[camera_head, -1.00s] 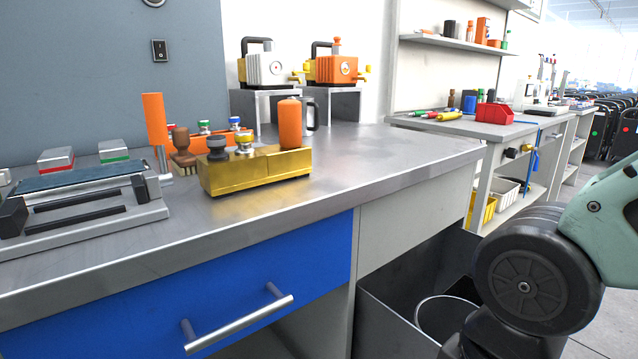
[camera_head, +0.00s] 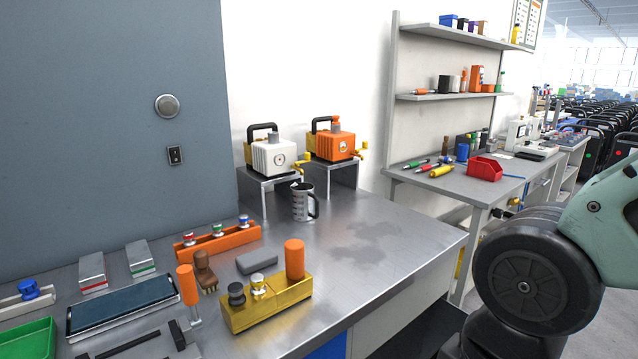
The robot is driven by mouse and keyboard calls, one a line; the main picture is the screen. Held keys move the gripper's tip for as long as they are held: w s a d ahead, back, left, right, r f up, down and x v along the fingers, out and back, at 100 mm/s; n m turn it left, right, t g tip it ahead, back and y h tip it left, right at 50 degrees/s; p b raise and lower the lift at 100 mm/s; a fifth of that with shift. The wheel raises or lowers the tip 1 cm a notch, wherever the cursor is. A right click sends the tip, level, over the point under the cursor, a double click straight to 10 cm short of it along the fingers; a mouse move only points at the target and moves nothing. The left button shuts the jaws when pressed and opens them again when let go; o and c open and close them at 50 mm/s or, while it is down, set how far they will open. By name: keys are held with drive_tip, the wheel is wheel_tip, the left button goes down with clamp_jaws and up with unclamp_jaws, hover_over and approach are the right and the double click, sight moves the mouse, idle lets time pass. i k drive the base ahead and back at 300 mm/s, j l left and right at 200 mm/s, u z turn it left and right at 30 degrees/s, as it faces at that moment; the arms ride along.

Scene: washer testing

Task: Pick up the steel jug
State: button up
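The steel jug (camera_head: 301,202) stands upright on the metal workbench (camera_head: 385,250), toward the back. It is grey, with a dark handle on its right side. It stands in front of the two small riser shelves and behind the yellow block. My gripper is not in view; only part of my arm shows at the right edge, well away from the jug.
A yellow block (camera_head: 268,308) with knobs and an orange cylinder (camera_head: 294,260) stands in front of the jug. An orange rack (camera_head: 217,241), a brush (camera_head: 205,272) and a grey block (camera_head: 257,261) lie to its left. White (camera_head: 272,156) and orange (camera_head: 334,143) machines sit behind. Bench right of the jug is clear.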

sight(303, 207)
drive_tip(key=l+z, duration=0.25)
drive_tip(key=l, duration=0.65)
drive_tip(key=i+u, duration=0.15)
drive_tip(key=u, duration=0.35)
drive_tip(key=i+j+u, duration=0.1)
drive_tip(key=u, duration=0.35)
drive_tip(key=i+u, duration=0.2)
drive_tip(key=u, duration=0.3)
